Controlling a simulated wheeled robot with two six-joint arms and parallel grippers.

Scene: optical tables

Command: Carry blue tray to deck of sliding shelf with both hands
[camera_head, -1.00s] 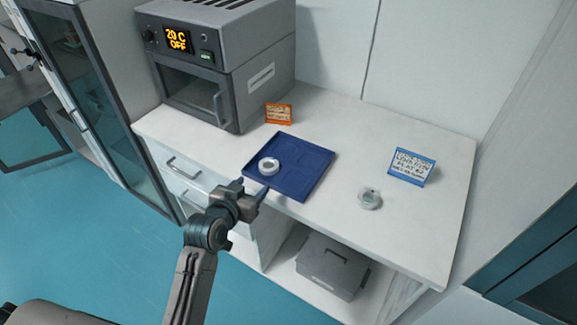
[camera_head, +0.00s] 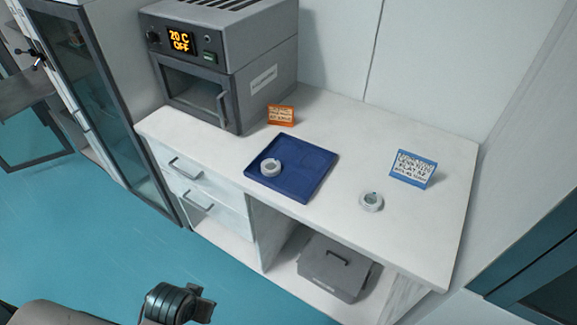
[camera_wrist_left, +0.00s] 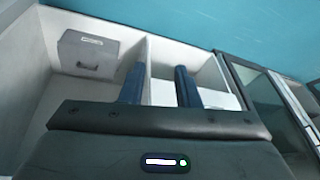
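The blue tray (camera_head: 306,165) lies flat on the white counter, near its front edge, in the head view. A white ring-shaped part (camera_head: 271,167) sits on its left portion. In the left wrist view my left gripper (camera_wrist_left: 160,85) has its two dark blue fingers apart, with nothing between them. Beyond the fingers are the white cabinet and the floor. In the head view only a dark joint of my arm shows at the bottom left, well below and away from the tray. My right gripper does not show. I cannot identify the sliding shelf's deck in these views.
A grey oven (camera_head: 220,70) stands at the counter's back left, with an orange card (camera_head: 281,116) beside it. Another ring (camera_head: 371,202) and a blue-edged card (camera_head: 412,169) lie to the right on the counter (camera_head: 420,240). A grey box (camera_head: 335,268) sits below.

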